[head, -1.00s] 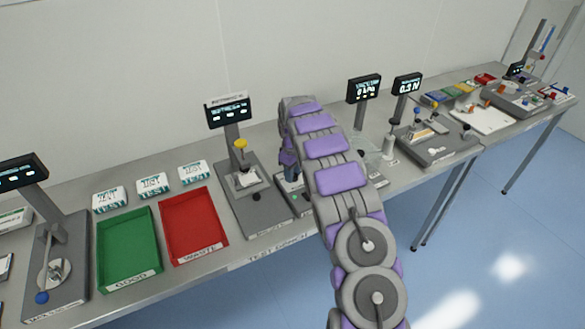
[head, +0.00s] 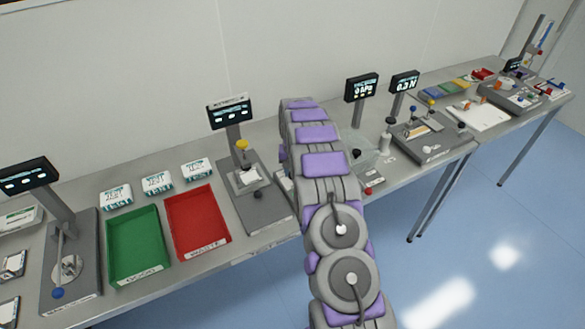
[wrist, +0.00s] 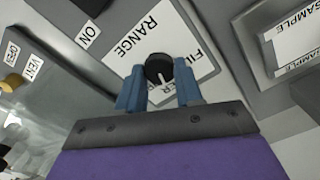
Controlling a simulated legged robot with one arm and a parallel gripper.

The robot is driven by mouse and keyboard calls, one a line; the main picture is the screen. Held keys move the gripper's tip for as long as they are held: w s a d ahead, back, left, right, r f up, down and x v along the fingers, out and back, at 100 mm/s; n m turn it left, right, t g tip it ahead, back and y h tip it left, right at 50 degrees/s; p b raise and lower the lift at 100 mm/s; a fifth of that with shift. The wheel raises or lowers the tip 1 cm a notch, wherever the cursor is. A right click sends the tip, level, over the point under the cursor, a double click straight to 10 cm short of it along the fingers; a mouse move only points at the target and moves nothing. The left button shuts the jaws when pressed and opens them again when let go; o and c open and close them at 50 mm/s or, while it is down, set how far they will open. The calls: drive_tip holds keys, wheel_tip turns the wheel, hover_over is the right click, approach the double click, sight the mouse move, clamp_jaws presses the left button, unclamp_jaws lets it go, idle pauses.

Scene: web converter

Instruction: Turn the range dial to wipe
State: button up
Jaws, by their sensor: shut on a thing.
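The range dial (wrist: 158,68) is a round black knob with a white pointer line, on a white plate (wrist: 150,35) printed RANGE in the wrist view. Its pointer is directed down the picture, toward my gripper. A second label beside it begins with FIL and is partly covered by a finger. No wipe label is readable. My gripper (wrist: 159,76) has its blue fingers on either side of the dial and is shut on it. In the head view my arm hides the dial and the gripper.
In the wrist view an ON label (wrist: 87,36), a VENT label (wrist: 32,66) and a SAMPLE tray (wrist: 290,45) lie around the dial. In the head view a red tray (head: 228,238), a green tray (head: 112,260) and a yellow-knobbed fixture (head: 262,215) stand left of my arm.

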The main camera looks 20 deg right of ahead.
drive_tip(key=m+p, duration=0.1)
drive_tip(key=m, duration=0.3)
drive_tip(key=shift+r+p, duration=0.2)
drive_tip(key=shift+p, duration=0.2)
drive_tip(key=shift+m+p, duration=0.65)
drive_tip(key=shift+m, duration=1.25)
drive_tip(key=shift+d+m, duration=0.1)
drive_tip(key=shift+m, duration=0.2)
drive_tip(key=o, duration=1)
drive_tip(key=shift+f, duration=0.15)
drive_tip(key=shift+o, duration=0.2)
wheel_tip(320, 180, up, 17)
drive_tip(key=shift+p, duration=0.4)
